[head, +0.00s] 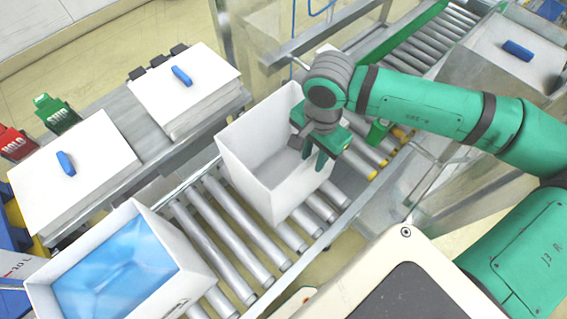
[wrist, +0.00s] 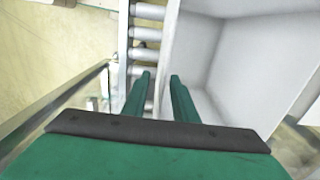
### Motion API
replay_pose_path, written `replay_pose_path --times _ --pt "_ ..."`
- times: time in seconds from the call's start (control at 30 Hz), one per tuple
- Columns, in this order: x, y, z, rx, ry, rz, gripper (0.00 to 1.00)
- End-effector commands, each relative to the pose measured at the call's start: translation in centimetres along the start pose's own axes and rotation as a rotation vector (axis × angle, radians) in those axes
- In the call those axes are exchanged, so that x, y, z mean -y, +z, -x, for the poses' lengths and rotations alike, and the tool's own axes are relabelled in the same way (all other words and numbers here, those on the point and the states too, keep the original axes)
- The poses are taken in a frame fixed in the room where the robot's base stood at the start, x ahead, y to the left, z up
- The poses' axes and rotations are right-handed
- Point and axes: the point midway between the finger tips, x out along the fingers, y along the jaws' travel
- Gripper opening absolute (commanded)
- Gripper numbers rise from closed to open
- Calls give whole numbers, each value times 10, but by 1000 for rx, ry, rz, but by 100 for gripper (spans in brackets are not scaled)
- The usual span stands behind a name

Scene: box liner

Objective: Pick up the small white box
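An open, empty white box (head: 243,162) stands upright on the roller conveyor (head: 235,228) in the middle of the head view. My gripper (head: 316,160) is at the right side of this box, fingers pointing down near its right wall. In the wrist view the box (wrist: 235,65) fills the right side. My two green fingers (wrist: 160,82) are apart, with the box's wall edge lined up between them. I cannot tell whether they touch the wall. The gripper's body and fingers hide part of the right wall in the head view.
A second white box (head: 190,262) with a blue liner (head: 118,268) stands at lower left on the conveyor. Two white stacks (head: 185,90) with blue handheld tools (head: 182,75) lie on the left side table. A metal rail (head: 340,215) edges the conveyor.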

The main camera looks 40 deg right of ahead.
Motion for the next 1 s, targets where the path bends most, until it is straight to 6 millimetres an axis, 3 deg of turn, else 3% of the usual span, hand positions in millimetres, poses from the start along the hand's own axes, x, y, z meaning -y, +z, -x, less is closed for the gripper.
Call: replay_pose_path --times 0.23,0.53,0.63,0.67,1.0 --pt "2 3 -31 3 0 3 26" --pt "1 2 -35 1 0 2 26" --pt "1 2 -35 1 0 0 2" --pt "1 2 -35 1 0 0 0" --pt "1 2 -34 1 0 0 0"
